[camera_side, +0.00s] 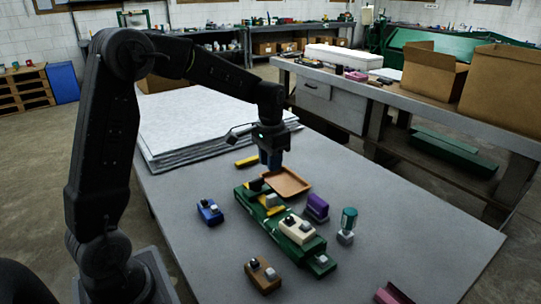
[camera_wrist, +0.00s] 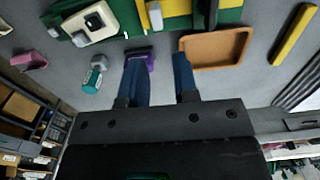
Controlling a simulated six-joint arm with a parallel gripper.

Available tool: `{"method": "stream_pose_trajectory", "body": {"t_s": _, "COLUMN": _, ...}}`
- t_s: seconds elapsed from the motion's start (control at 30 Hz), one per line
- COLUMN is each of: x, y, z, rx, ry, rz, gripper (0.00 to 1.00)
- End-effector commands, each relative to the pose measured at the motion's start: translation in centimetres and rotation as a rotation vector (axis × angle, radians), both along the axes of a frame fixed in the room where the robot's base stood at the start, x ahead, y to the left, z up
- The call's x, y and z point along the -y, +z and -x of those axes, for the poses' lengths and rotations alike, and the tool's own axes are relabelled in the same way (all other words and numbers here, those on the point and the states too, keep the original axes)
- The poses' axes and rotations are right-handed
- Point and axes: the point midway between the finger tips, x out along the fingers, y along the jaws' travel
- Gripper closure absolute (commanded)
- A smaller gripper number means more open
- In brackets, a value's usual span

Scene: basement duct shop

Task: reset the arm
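My gripper (camera_side: 270,165) hangs fingers-down above the table, just behind the tan tray (camera_side: 286,182) in the side view. In the wrist view its two blue fingers (camera_wrist: 160,60) are spread apart with only bare grey table visible between them, so it is open and empty. The tray (camera_wrist: 215,48) lies to the right of the fingers in that view. A purple block (camera_wrist: 141,58) shows partly behind the left finger. A long green fixture (camera_side: 268,224) lies on the table below the arm, carrying a cream block (camera_side: 299,230) and yellow and grey pieces.
A blue block (camera_side: 210,212), a brown block (camera_side: 262,275), a teal-topped item (camera_side: 347,225) and a pink piece (camera_side: 392,294) stand around the fixture. A yellow bar (camera_side: 247,161) and stacked pale sheets (camera_side: 195,122) lie farther back. The table's right side (camera_side: 430,225) is clear.

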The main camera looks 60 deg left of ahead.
Motion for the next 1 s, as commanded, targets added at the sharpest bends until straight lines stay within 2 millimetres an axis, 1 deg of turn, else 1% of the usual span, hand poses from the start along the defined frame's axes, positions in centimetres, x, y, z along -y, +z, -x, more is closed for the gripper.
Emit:
{"method": "stream_pose_trajectory", "body": {"t_s": 0.03, "x": 0.0, "y": 0.6, "z": 0.0, "rx": 0.002, "ry": 0.000, "rz": -0.001, "gripper": 0.72}}
{"method": "stream_pose_trajectory", "body": {"t_s": 0.13, "x": 0.0, "y": 1.3, "z": 0.0, "rx": 0.001, "ry": 0.000, "rz": 0.000, "gripper": 0.72}}
{"method": "stream_pose_trajectory", "body": {"t_s": 0.53, "x": 0.1, "y": 1.7, "z": 0.1, "rx": 0.002, "ry": 0.000, "rz": -0.001, "gripper": 0.72}}
{"method": "stream_pose_trajectory", "body": {"t_s": 0.63, "x": 0.8, "y": 2.6, "z": 0.7, "rx": 0.023, "ry": -0.003, "rz": -0.007, "gripper": 0.72}}
{"method": "stream_pose_trajectory", "body": {"t_s": 0.67, "x": 1.2, "y": 3.0, "z": 1.1, "rx": 0.033, "ry": -0.003, "rz": -0.009, "gripper": 0.72}}
{"method": "stream_pose_trajectory", "body": {"t_s": 0.77, "x": 3.1, "y": 5.0, "z": 3.1, "rx": 0.084, "ry": -0.005, "rz": -0.021, "gripper": 0.72}}
{"method": "stream_pose_trajectory", "body": {"t_s": 0.87, "x": 5.3, "y": 6.9, "z": 6.0, "rx": 0.152, "ry": -0.006, "rz": -0.031, "gripper": 0.72}}
{"method": "stream_pose_trajectory", "body": {"t_s": 0.9, "x": 6.1, "y": 7.5, "z": 7.2, "rx": 0.180, "ry": -0.006, "rz": -0.034, "gripper": 0.72}}
{"method": "stream_pose_trajectory", "body": {"t_s": 0.97, "x": 7.3, "y": 8.3, "z": 9.0, "rx": 0.219, "ry": -0.005, "rz": -0.036, "gripper": 0.72}}
{"method": "stream_pose_trajectory", "body": {"t_s": 1.0, "x": 8.0, "y": 8.6, "z": 10.3, "rx": 0.246, "ry": -0.006, "rz": -0.036, "gripper": 0.72}}
